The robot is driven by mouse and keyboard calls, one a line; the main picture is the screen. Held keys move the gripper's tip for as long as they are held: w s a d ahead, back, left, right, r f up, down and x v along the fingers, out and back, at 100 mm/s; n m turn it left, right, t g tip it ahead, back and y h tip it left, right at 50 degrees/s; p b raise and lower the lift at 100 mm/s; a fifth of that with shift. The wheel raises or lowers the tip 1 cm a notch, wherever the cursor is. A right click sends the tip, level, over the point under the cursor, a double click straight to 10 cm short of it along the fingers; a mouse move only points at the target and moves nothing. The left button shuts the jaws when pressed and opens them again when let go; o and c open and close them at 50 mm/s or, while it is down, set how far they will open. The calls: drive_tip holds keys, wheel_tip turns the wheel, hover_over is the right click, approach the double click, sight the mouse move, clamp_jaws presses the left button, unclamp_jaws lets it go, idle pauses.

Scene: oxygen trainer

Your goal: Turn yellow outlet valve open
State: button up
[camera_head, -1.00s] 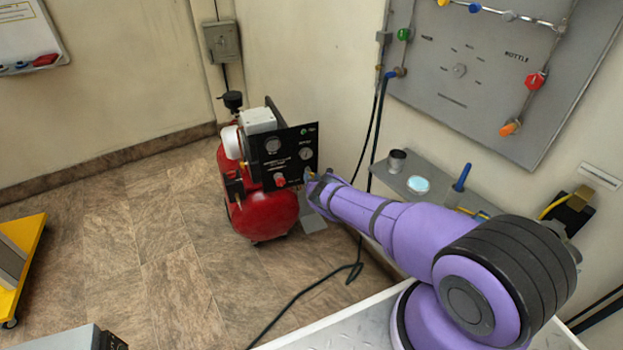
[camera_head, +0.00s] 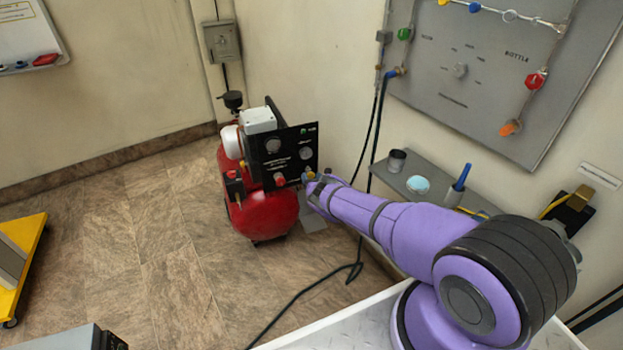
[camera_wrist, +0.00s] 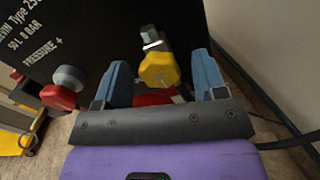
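The yellow outlet valve (camera_wrist: 159,70) is a faceted yellow knob on a metal fitting at the black panel (camera_wrist: 80,45) of the compressor. In the wrist view it lies between the two blue fingers of my gripper (camera_wrist: 163,85), with a gap on each side. My gripper is open and does not visibly touch the knob. In the head view my gripper (camera_head: 310,178) is at the panel's lower right corner, and the yellow knob is too small to make out clearly there. The compressor's red tank (camera_head: 262,215) stands on the floor under the panel.
A red knob (camera_wrist: 60,92) sits on the panel left of my fingers. A dark hose (camera_wrist: 270,120) runs at the right. A grey wall board (camera_head: 480,100) with coloured valves and a shelf (camera_head: 410,185) are right of the compressor.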

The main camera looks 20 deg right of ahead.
drive_tip(key=s, duration=1)
drive_tip(key=shift+s+a, duration=0.25)
drive_tip(key=shift+s, duration=0.15)
drive_tip(key=shift+w+r, duration=0.1)
